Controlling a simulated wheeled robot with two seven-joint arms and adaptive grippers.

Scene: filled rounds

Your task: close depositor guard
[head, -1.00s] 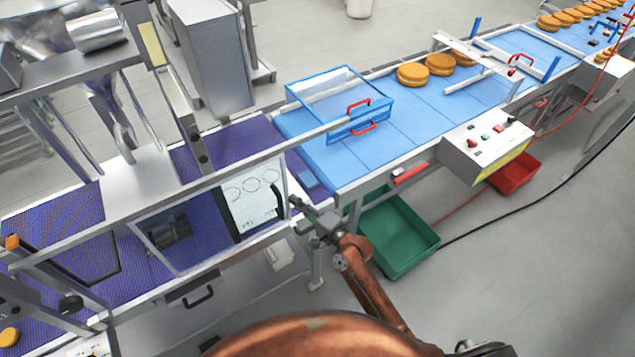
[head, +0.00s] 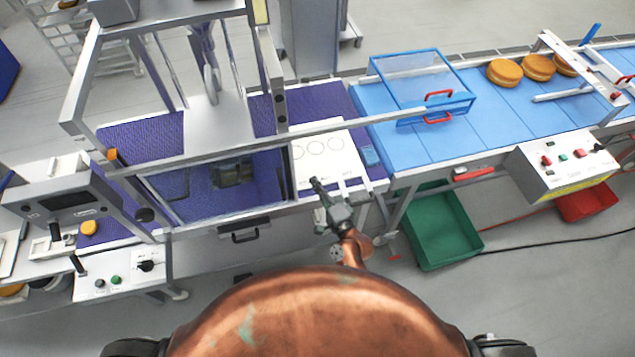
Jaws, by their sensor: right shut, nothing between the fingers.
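The depositor is the metal-framed machine (head: 158,157) over the purple belt at left. A clear, dark-tinted guard panel (head: 205,188) appears at its front, below the long rail. I cannot tell for certain how far it is closed. My right gripper (head: 316,184) is shut and empty, in front of the white plate with circles (head: 325,150), right of the tinted panel. I cannot tell whether its fingertips touch anything. My left gripper is out of view.
A blue-framed clear cover with red handles (head: 421,84) stands over the blue conveyor (head: 440,142), which carries round cakes (head: 504,73). A green crate (head: 440,228) and a control box (head: 565,160) are at right. A control panel (head: 108,279) is at lower left.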

